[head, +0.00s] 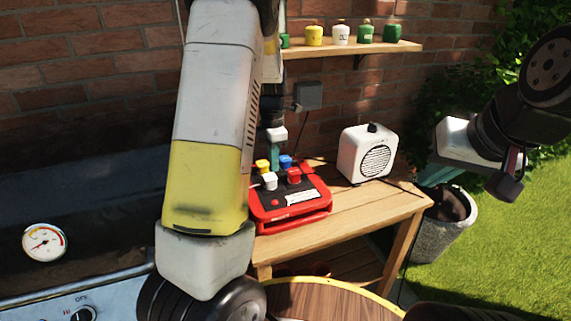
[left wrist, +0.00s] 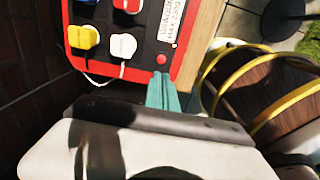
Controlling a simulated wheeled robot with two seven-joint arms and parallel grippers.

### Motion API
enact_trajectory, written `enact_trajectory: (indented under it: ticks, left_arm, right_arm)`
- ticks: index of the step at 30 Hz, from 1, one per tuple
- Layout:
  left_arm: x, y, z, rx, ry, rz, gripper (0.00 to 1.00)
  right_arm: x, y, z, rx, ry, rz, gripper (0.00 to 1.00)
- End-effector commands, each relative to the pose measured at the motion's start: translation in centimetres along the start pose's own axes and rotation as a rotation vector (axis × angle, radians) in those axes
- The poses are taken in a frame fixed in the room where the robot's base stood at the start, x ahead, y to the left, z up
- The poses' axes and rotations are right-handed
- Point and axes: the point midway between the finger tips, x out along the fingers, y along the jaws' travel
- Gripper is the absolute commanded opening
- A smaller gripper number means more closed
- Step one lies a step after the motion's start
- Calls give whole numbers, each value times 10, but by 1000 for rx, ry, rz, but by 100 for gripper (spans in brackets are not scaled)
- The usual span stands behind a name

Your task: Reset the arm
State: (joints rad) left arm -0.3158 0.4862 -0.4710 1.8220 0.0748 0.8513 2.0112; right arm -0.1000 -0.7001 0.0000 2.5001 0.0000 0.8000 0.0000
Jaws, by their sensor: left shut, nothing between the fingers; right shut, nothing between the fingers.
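My left arm crosses the head view from the top, its large white and yellow link covering the middle. My left gripper (head: 274,152) hangs behind it, above the back of a red power strip box (head: 300,212) on the wooden table. In the left wrist view its teal fingers (left wrist: 162,93) are together with nothing between them, by the edge of the red box (left wrist: 150,62). I cannot tell whether they touch it. My right gripper (head: 436,178) is at the right, shut and empty, over the area beyond the table's right end.
White, yellow, blue and red plugs sit on the red box. A white speaker (head: 366,153) stands on the table (head: 350,208). A shelf (head: 345,49) with small pots is above. A grill (head: 80,270) is left, a grey planter (head: 440,230) right, and a round wooden top (head: 325,302) in front.

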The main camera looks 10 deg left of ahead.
Motion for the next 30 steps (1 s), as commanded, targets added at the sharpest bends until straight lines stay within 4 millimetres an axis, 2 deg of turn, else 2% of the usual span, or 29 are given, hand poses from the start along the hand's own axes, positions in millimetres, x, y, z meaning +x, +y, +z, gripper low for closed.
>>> enact_trajectory:
  ticks: [13,17,23,30]
  left_arm:
    - [-6,-1,0,7,-3,0,0]
    - [-23,-10,-3,103,-42,7,0]
    - [-85,-54,-15,531,-170,85,0]
    - [-150,-126,-40,1162,-226,298,0]
  right_arm:
    - [0,0,0,0,0,0,0]
    - [0,0,0,0,0,0,0]
    - [0,0,0,0,0,0,0]
    - [0,0,0,0,0,0,0]
